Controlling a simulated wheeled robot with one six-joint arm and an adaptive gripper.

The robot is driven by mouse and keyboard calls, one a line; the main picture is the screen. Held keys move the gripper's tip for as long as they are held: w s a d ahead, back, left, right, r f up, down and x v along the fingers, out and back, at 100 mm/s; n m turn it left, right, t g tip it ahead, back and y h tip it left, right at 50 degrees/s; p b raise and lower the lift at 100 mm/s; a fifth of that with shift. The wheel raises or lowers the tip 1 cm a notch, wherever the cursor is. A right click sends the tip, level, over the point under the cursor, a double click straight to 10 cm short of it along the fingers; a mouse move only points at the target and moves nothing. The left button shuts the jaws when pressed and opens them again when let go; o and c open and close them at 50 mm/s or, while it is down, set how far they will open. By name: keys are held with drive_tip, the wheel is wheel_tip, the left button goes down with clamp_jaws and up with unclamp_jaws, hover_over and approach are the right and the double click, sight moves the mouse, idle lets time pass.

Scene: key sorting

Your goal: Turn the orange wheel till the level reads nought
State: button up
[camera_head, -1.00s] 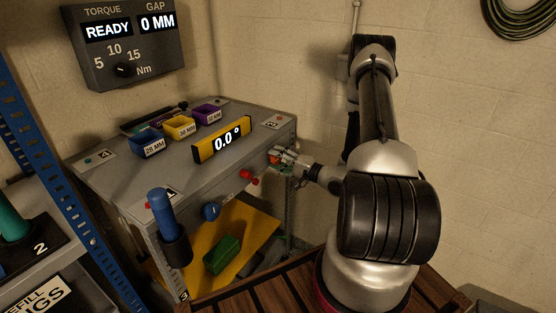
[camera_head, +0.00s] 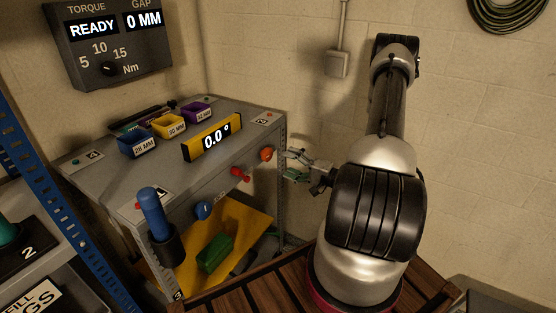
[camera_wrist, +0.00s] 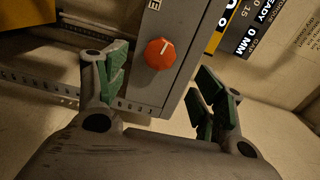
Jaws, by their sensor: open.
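The orange wheel (camera_head: 267,154) is on the front face of the grey bench, near its right corner. It also shows in the wrist view (camera_wrist: 160,54), with a pale mark on its face. The yellow level (camera_head: 212,137) lies on the bench top and its display reads 0.0°. My gripper (camera_head: 292,163) is open and empty, just right of the wheel and apart from it. In the wrist view the wheel sits beyond and between the two green-padded fingers (camera_wrist: 158,88).
A red knob (camera_head: 241,174) and a blue knob (camera_head: 204,210) are on the same front face. Blue, yellow and purple bins (camera_head: 168,125) stand on the bench (camera_head: 105,168). A blue-handled tool (camera_head: 155,213) hangs at the front left.

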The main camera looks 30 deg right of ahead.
drive_tip(key=shift+v, duration=1.35)
